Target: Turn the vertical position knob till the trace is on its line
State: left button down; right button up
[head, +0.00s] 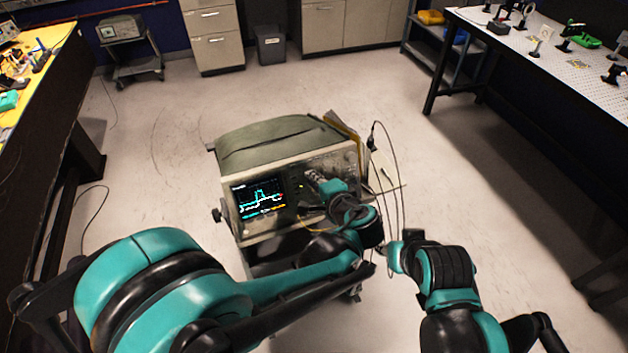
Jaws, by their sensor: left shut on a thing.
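The oscilloscope (243,225) stands on a cart in the middle of the floor, its front panel facing me. Its lit screen (260,198) shows a cyan trace with a raised peak near the middle and a small red mark at the right edge. The trace's line is too small to make out. My left gripper (315,180) is against the panel, right of the screen, shut on a knob that its fingers and wrist hide. My right arm's end (394,257) is right of the cart, apart from the panel; its fingers cannot be made out.
Thin cables (392,170) hang at the oscilloscope's right side, close to my arms. A side shelf (383,170) sticks out there. A yellow-topped bench (50,75) is at left and a perforated-top table (540,60) at right.

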pick_arm(q)
jog(key=c, duration=1.6)
grip_release()
jog(key=shift+w, duration=0.1)
jog(key=shift+o, duration=0.2)
notch_tip(320, 180, up, 10)
jog(key=s+a+f+n+g+h, duration=0.1)
jog(key=s+a+f+n+g, duration=0.15)
jog(key=s+a, duration=0.4)
jog(key=s+a+f+n+g+h, duration=0.1)
jog(key=s+a+f+n+g, duration=0.2)
jog(key=a, duration=0.6)
jog(key=s+a+f+n+h, duration=0.2)
jog(key=s+f+n+h, duration=0.1)
jog(key=s+n, duration=0.4)
jog(key=shift+s+a+f+t, duration=0.4)
jog(key=shift+s+f, duration=0.4)
jog(key=shift+s, duration=0.45)
